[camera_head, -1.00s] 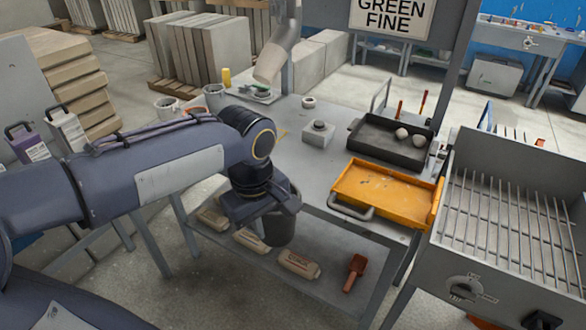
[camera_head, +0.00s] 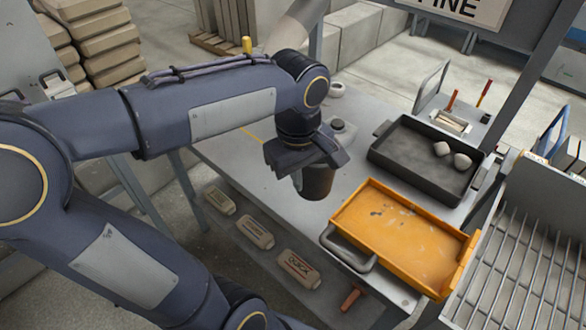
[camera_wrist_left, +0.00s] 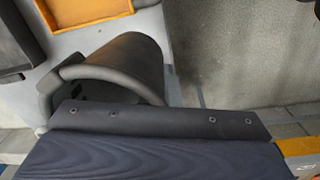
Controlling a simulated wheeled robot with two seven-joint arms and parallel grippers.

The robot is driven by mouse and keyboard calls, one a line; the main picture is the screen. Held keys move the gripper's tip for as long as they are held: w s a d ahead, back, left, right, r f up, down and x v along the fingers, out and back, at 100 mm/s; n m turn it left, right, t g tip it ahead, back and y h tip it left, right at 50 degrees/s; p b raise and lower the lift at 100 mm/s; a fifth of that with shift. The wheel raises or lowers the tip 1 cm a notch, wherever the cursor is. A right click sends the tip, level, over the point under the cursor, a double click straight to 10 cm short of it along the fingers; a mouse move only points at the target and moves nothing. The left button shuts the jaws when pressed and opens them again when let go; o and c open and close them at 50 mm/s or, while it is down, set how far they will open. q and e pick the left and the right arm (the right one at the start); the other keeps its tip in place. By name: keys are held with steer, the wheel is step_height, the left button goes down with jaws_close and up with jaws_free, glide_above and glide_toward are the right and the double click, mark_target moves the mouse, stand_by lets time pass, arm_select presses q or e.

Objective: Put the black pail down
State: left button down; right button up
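The black pail (camera_head: 317,182) hangs upright under my left gripper (camera_head: 306,160) in the head view, over the grey worktable near its front edge. I cannot tell whether its base touches the tabletop. In the left wrist view the dark pail (camera_wrist_left: 130,58) and its curved handle (camera_wrist_left: 105,72) show just beyond my gripper's dark body. My left gripper appears shut on the pail; its fingertips are hidden. My right gripper is not in view.
An orange tray (camera_head: 405,232) with a grey handle lies right of the pail. A black tray (camera_head: 410,160) with two pale balls stands behind it. A grey knob-topped block (camera_head: 342,130) is close behind the gripper. Labelled packs (camera_head: 298,268) lie on the lower shelf. Bare tabletop (camera_head: 235,150) lies left.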

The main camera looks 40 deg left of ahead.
arm_select(q)
steer(key=w+a+f, duration=0.2)
steer(key=a+f, duration=0.1)
steer(key=w+a+f+p, duration=0.1)
steer(key=w+a+f, duration=0.1)
steer(key=a+f, duration=0.1)
steer(key=w+a+f, duration=0.2)
steer(key=a, duration=0.3)
steer(key=shift+f, duration=0.4)
steer(key=f, duration=0.3)
steer(key=shift+w+a+f, duration=0.1)
steer(key=shift+a+f, duration=0.15)
steer(key=shift+f, duration=0.15)
steer(key=shift+f, duration=0.15)
steer(key=c, duration=1.7)
jaws_free()
